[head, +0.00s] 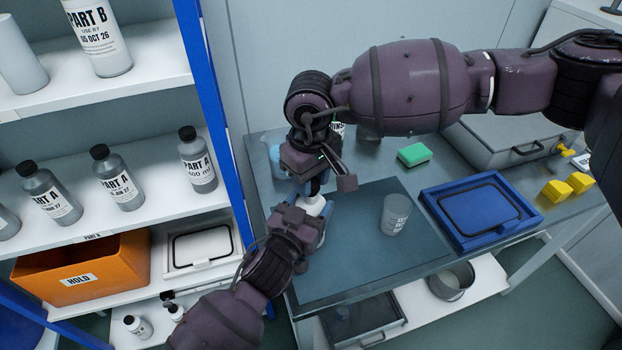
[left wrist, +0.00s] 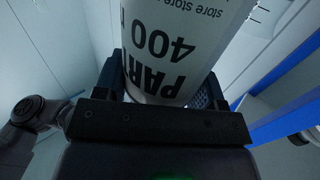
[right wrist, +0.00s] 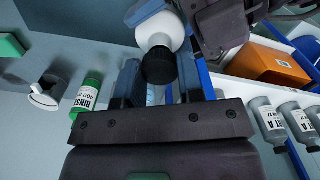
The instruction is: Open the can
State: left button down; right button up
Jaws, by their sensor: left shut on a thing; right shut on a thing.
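The white body (head: 314,205) shows between the two grippers in the head view. Its black cap (right wrist: 159,66) sits between the fingertips of my right gripper (right wrist: 159,84), which is shut on it from above. In the right wrist view the cap meets the white shoulder, and I cannot tell whether it is loose.
A grey cup (head: 396,214) stands on the mat (head: 350,260). A blue tray (head: 450,234), a green sponge (head: 413,154) and yellow blocks (head: 566,186) lie to the right. A shelf with several "PART A" bottles (head: 117,182) and an orange "HOLD" bin (head: 120,262) stands close at left.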

jog(key=shift+r, duration=0.1)
jog(key=shift+r, duration=1.95)
pick_arm(q)
jog(key=shift+c, duration=0.7)
grip_release()
jog(key=shift+s, duration=0.1)
